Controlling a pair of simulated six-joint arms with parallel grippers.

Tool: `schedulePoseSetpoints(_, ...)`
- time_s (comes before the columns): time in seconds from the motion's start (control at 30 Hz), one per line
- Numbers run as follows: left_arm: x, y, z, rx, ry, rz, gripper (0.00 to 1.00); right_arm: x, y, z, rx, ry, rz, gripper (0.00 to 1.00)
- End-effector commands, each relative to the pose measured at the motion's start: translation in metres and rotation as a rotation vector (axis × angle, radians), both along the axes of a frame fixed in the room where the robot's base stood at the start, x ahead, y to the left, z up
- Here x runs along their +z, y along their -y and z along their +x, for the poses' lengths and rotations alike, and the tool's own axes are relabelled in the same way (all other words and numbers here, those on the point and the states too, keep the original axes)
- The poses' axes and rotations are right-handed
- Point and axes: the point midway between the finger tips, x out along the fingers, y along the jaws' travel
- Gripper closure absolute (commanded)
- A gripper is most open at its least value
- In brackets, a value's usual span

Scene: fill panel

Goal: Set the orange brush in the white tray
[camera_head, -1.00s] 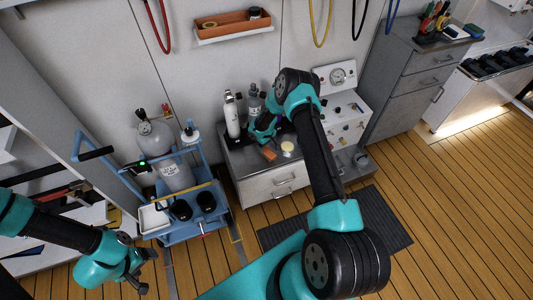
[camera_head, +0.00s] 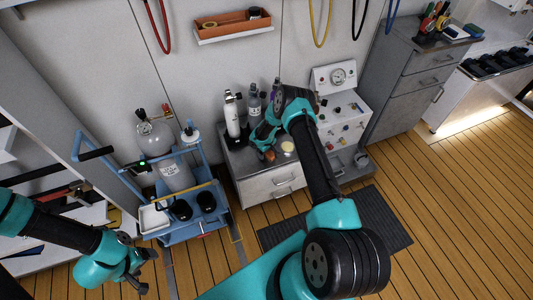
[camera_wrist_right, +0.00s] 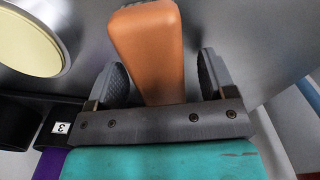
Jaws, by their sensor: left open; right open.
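The orange brush (camera_head: 270,155) lies on the grey top of the low cabinet, partly hidden by my right gripper. In the right wrist view its orange block (camera_wrist_right: 147,45) sits between the two open fingers, with a gap on each side. My right gripper (camera_head: 266,149) is open around the brush. It also shows in the right wrist view (camera_wrist_right: 161,78). The white tray (camera_head: 153,218) is on the blue cart at the left, and looks empty. My left gripper (camera_head: 143,274) is open and empty at lower left, in front of the cart.
The low cabinet (camera_head: 272,187) also bears a pale round disc (camera_head: 288,147) right of the brush and bottles (camera_head: 232,115) behind it. The blue cart (camera_head: 190,230) carries a grey cylinder (camera_head: 175,173) and two black cups (camera_head: 206,201) beside the tray.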

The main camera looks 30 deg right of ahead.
Motion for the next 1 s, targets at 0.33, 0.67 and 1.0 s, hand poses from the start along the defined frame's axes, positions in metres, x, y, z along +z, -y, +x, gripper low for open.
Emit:
schedulePoseSetpoints(0.33,0.0000,0.0000,0.0000,0.000,0.000,0.000,0.24,-0.0013,0.0004,0.0002,-0.001,0.000,0.000,0.23)
schedulePoseSetpoints(0.67,0.0000,0.0000,0.0000,0.000,0.000,0.000,0.24,-0.0012,0.0003,0.0002,-0.001,0.000,0.000,0.40)
schedulePoseSetpoints(1.0,0.0000,0.0000,0.0000,0.000,0.000,0.000,0.24,-0.0012,0.0003,0.0001,-0.001,0.000,0.000,0.72)
